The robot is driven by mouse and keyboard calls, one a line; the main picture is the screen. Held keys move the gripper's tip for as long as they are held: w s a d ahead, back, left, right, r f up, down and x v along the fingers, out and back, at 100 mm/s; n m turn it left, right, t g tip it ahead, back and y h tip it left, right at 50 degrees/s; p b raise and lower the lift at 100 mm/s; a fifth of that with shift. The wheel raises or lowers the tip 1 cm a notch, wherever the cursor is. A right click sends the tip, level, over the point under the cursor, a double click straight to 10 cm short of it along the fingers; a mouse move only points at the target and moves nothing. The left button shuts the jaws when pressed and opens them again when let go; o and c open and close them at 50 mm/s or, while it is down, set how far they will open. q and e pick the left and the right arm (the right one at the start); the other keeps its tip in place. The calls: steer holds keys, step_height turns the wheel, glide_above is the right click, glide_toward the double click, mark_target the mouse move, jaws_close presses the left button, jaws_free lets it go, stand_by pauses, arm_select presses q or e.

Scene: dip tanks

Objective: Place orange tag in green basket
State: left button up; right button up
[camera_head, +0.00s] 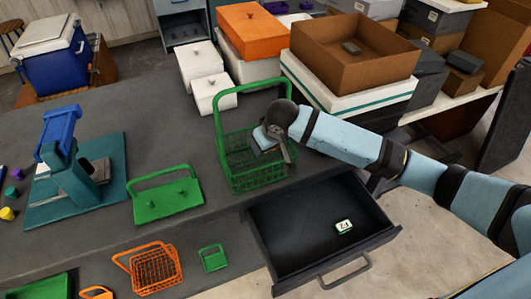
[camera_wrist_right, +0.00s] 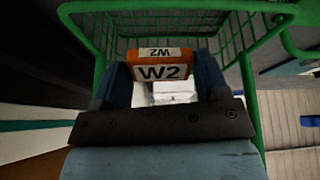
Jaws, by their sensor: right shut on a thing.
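The green basket (camera_head: 262,180) stands on the dark grey table near its front edge, its tall handle raised. My right gripper (camera_head: 270,140) reaches in from the right, at the basket's opening beneath the handle. In the right wrist view it is shut on the orange tag (camera_wrist_right: 160,68), which has a white label reading W2. Green basket mesh and rim (camera_wrist_right: 92,8) surround the tag in that view. The tag is hidden behind the gripper in the head view. I cannot tell whether it touches the basket floor. My left gripper is not in view.
An open dark drawer (camera_head: 285,240) juts out in front, holding a small white-and-green tag (camera_head: 344,226). A green lidded plate (camera_head: 166,200) and a teal stand (camera_head: 70,180) are left of the basket. White boxes (camera_head: 212,92) stand behind. A small orange basket (camera_head: 155,268) sits at front left.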

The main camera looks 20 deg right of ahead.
steer(key=f, duration=0.4)
steer(key=shift+w+f, duration=0.2)
steer(key=shift+w, duration=0.15)
steer(key=shift+w+f, duration=0.2)
steer(key=shift+f, duration=0.45)
steer(key=shift+w+r+g+p, duration=0.35)
steer(key=shift+r+g+p, duration=0.1)
steer(key=shift+g+p, duration=0.2)
steer(key=shift+w+a+g+p, duration=0.15)
steer(key=shift+g+p, duration=0.1)
steer(key=shift+g, duration=0.35)
steer(key=shift+w+d+g+p, duration=0.1)
steer(key=shift+w+g+p, duration=0.1)
steer(key=shift+g, duration=0.35)
steer(key=shift+s+f, duration=0.2)
steer(key=shift+f, duration=0.85)
steer(key=shift+f, duration=0.1)
steer(key=shift+f, duration=0.4)
